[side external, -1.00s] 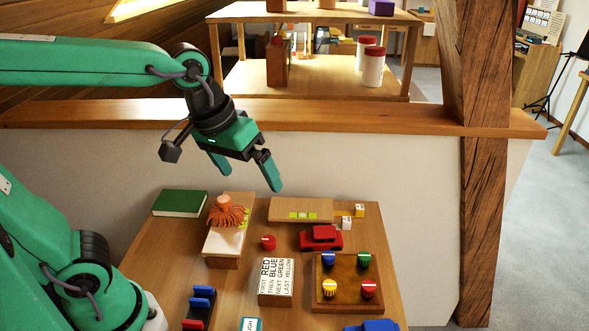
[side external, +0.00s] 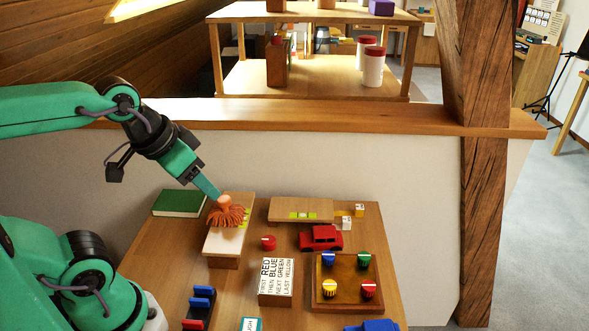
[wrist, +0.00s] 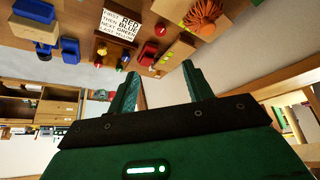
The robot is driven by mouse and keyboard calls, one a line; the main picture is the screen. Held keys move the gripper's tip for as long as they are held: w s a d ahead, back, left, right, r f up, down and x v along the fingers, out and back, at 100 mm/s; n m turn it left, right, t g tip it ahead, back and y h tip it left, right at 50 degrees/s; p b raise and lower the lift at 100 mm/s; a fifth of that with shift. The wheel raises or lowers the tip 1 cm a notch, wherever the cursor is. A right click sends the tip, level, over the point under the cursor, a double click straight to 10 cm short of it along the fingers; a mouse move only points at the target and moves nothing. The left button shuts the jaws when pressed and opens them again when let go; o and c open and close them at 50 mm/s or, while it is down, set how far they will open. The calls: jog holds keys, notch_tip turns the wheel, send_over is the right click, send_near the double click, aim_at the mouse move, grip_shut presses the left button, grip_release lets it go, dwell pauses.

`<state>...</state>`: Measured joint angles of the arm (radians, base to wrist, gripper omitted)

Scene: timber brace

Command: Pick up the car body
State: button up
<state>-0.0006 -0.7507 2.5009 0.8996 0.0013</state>
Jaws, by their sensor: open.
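A red toy car body (side external: 321,238) sits on the wooden table, right of the middle, behind the knob board; it also shows in the wrist view (wrist: 148,53). Whether it has wheels is too small to tell. My gripper (side external: 212,190) is well to the left of the car and higher, close to the orange brush in the picture. In the wrist view its two fingers (wrist: 161,85) stand apart with nothing between them. In the side view one finger mostly hides the other.
A brush with orange bristles (side external: 226,214) stands on a pale board. A small red cylinder (side external: 268,242), a lettered block (side external: 276,278) and a board with coloured knobs (side external: 347,282) lie near the car. A green book (side external: 180,203) lies back left. A wall stands behind.

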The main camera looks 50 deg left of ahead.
jog(key=shift+w+d, duration=0.1)
jog(key=m+g, duration=0.6)
jog(key=m, duration=0.2)
send_over(379, 329)
notch_tip(379, 329, down, 16)
jog(key=shift+r, duration=0.25)
jog(key=shift+f, duration=1.45)
